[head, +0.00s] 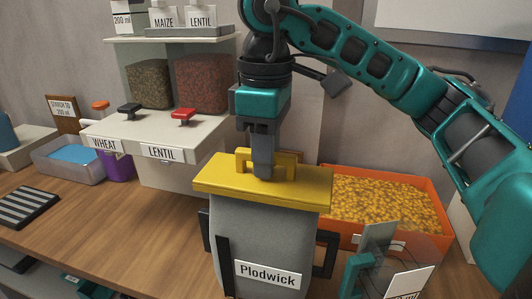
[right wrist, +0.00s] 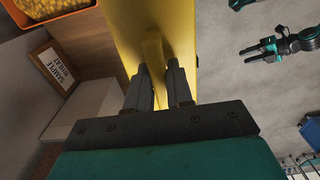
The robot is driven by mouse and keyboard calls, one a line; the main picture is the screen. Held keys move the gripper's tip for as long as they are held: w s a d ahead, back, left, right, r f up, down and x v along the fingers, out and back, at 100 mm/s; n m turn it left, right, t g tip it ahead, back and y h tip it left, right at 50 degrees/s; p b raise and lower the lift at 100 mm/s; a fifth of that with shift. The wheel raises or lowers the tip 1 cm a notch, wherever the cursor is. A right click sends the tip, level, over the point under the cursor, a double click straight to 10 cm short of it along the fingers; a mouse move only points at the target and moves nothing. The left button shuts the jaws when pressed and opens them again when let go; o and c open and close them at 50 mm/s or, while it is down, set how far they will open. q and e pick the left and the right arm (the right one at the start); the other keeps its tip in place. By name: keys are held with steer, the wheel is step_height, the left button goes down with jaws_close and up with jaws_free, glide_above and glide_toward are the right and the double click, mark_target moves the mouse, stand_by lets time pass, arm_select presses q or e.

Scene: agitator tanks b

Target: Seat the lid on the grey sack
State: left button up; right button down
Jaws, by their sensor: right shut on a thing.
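The grey sack (head: 262,230), a tall grey container labelled Plodwick with dark side handles, stands upright at the front middle in the head view. The yellow lid (head: 225,181) lies across its top, roughly level; whether it is fully down on the rim I cannot tell. My right gripper (head: 262,172) points down and is shut on the lid's raised handle (head: 285,157). The right wrist view also shows the lid (right wrist: 118,18) between and beyond the fingers. A small teal and black gripper (right wrist: 262,47) shows at the right there, too small to judge.
An orange bin of yellow grain (head: 385,205) stands close behind and right of the sack. A cream dispenser labelled Wheat and Lentil (head: 165,170) stands to the left. A clear blue-filled tub (head: 70,160) is further left. Wooden worktop (head: 110,215) is free left of the sack.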

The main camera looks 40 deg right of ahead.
arm_select(q)
steer(key=shift+f+b, duration=0.75)
steer(key=shift+f, duration=0.05)
arm_select(e)
steer(key=shift+f, duration=0.9)
steer(key=c, duration=0.9)
jaws_free()
arm_select(q)
steer(key=shift+d+r, duration=0.1)
arm_select(e)
step_height(320, 180, up, 4)
steer(key=shift+f+p, duration=0.2)
steer(key=shift+p, duration=0.7)
step_height(320, 180, up, 8)
steer(key=p, duration=0.3)
steer(key=shift+r+p, duration=0.15)
steer(key=shift+p, duration=0.15)
arm_select(q)
steer(key=shift+y, duration=0.3)
steer(key=r, duration=0.3)
steer(key=a+r, duration=0.1)
steer(key=shift+s+r, duration=0.3)
arm_select(e)
steer(key=shift+r, duration=0.55)
arm_select(q)
steer(key=shift+s, duration=0.1)
arm_select(e)
steer(key=shift+s, duration=0.1)
